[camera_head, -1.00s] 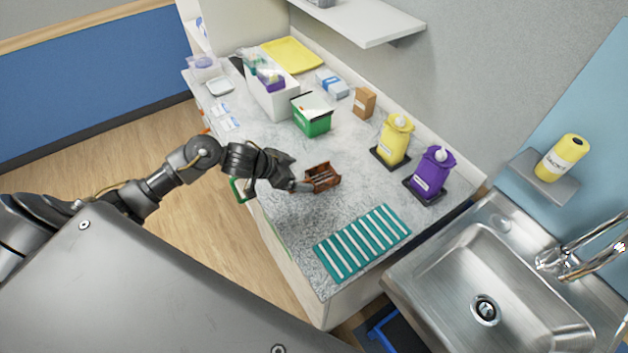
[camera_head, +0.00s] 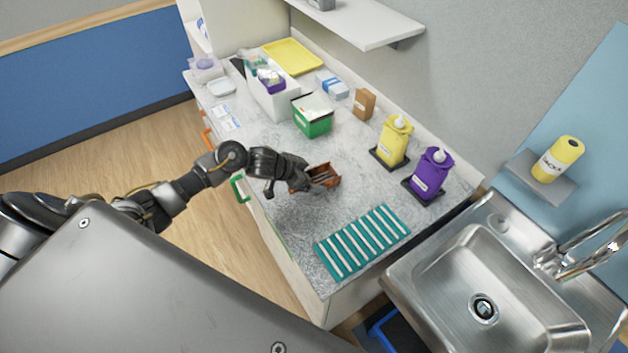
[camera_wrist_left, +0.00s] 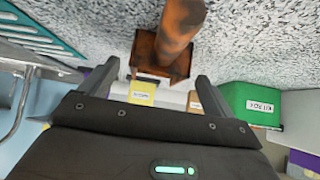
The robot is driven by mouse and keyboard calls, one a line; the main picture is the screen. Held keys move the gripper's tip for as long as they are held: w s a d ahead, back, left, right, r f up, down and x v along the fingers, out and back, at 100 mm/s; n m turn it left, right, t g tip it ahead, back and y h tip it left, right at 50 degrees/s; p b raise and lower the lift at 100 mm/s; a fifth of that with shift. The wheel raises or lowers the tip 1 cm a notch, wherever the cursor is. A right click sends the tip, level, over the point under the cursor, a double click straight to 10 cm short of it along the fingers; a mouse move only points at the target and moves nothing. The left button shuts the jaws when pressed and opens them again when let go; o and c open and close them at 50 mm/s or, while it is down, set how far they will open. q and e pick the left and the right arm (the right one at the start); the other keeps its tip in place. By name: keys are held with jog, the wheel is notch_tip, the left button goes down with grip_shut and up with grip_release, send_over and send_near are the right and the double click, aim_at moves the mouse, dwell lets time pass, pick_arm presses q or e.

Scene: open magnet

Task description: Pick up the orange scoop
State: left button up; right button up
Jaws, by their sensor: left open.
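The orange scoop (camera_head: 326,175), brownish-orange with an open body, lies on the grey speckled counter. My left gripper (camera_head: 298,184) is at its left side in the head view and hides part of it. In the left wrist view, the scoop's round handle (camera_wrist_left: 183,25) and body (camera_wrist_left: 146,54) show at top centre, beyond and between the fingertips of my open left gripper (camera_wrist_left: 157,74). Nothing is between the fingers that I can see as gripped. Whether a finger touches the scoop I cannot tell. My right gripper is not in view.
A teal striped mat (camera_head: 362,243) lies in front of the scoop. Yellow (camera_head: 393,140) and purple (camera_head: 431,174) bottles stand to the right. A green box (camera_head: 313,118) stands behind. A steel sink (camera_head: 490,285) is at lower right. Counter between scoop and mat is clear.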

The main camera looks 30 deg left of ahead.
aim_at(318, 178)
pick_arm(q)
jog(key=shift+p+x, duration=0.35)
jog(key=shift+x, duration=1.55)
jog(key=c, duration=1.1)
